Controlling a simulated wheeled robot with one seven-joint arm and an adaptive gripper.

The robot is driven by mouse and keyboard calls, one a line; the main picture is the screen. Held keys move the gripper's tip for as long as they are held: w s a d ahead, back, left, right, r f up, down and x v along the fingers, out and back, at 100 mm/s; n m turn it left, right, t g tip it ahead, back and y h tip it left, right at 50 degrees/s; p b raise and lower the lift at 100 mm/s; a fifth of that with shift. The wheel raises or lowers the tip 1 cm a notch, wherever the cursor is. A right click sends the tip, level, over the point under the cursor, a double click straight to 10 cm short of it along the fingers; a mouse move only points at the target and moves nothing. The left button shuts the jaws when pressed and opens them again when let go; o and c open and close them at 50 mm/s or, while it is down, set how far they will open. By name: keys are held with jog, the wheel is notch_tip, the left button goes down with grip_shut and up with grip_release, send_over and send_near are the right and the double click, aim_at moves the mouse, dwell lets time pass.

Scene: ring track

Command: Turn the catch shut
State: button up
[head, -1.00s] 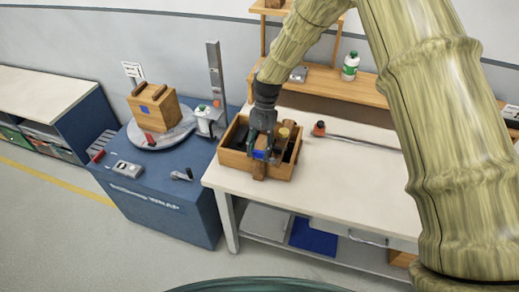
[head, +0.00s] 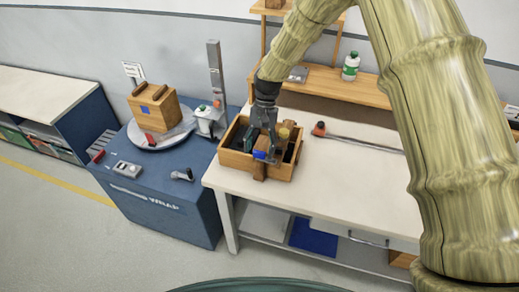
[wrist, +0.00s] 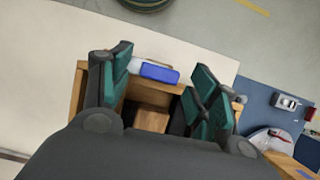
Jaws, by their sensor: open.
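My gripper (head: 262,145) is open above the front of an open wooden box (head: 228,158) on the white bench. In the wrist view its two teal fingers (wrist: 160,95) stand wide apart. A small blue piece (head: 261,155) sits at the box's front wall, by a wooden block (head: 259,171). It may be the catch, but I cannot tell for sure. In the wrist view the blue piece (wrist: 159,73) lies between the fingers, beside a pale part, with nothing seen gripped. My gripper hides part of the box.
Inside the box are dark items and a yellowish-topped cylinder (head: 286,131). A long rod with a red end (head: 319,129) lies to the right on the bench. A blue wrapping machine (head: 160,190) stands to the left, bearing a wooden crate (head: 152,110). The bench's front right is clear.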

jog(key=v, duration=1.1)
jog(key=shift+s+a, duration=0.1)
